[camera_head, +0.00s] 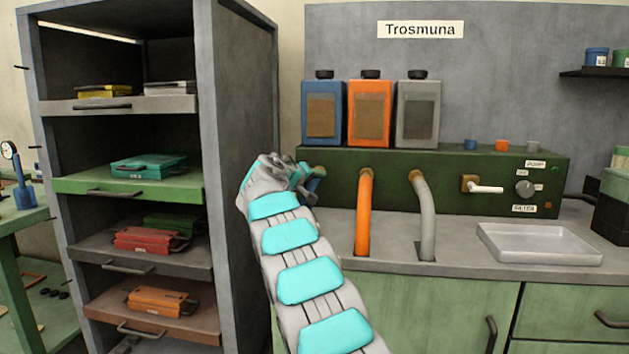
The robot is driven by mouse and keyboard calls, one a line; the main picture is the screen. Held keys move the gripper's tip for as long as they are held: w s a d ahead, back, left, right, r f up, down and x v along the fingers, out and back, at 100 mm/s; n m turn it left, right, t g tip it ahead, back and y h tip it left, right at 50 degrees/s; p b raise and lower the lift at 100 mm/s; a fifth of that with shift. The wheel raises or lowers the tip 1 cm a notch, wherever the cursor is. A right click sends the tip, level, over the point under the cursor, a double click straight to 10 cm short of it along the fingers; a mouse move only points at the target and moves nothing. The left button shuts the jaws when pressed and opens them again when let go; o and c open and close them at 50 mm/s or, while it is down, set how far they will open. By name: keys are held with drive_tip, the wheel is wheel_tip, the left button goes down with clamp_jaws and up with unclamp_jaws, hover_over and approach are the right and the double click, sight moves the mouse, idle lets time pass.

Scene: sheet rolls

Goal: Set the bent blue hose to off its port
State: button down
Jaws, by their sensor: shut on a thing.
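The blue hose (313,185) shows only as a small dark blue piece beside the end of my arm. The rest of it is hidden behind the arm. My gripper (303,180) is at the left front of the dark green machine (450,165), shut on the blue hose. Its fingertips are mostly hidden by my wrist. A brass port (319,170) shows just right of it on the machine's front. I cannot tell whether the hose end touches the port.
An orange hose (365,215) and a grey hose (427,215) run from ports to the right down to the counter (460,248). A brass valve with a white lever (485,188) and a white tray (540,245) are further right. A shelf cabinet (240,160) stands close on the left.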

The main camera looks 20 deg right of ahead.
sight(308, 184)
drive_tip(key=shift+a+f, duration=0.1)
drive_tip(key=shift+f, duration=0.05)
drive_tip(key=shift+s+a+b, duration=0.15)
drive_tip(key=shift+s+b, duration=0.1)
drive_tip(key=shift+b, duration=0.25)
drive_tip(key=s+b, duration=0.1)
drive_tip(key=s+a+b, duration=0.2)
drive_tip(key=s+b, duration=0.1)
drive_tip(key=shift+a, duration=0.25)
drive_tip(key=shift+w, duration=0.1)
drive_tip(key=c, duration=0.8)
unclamp_jaws()
drive_tip(key=shift+c, duration=0.2)
drive_tip(key=o, duration=0.4)
drive_tip(key=shift+a, duration=0.1)
drive_tip(key=shift+o, duration=0.2)
drive_tip(key=shift+s, duration=0.2)
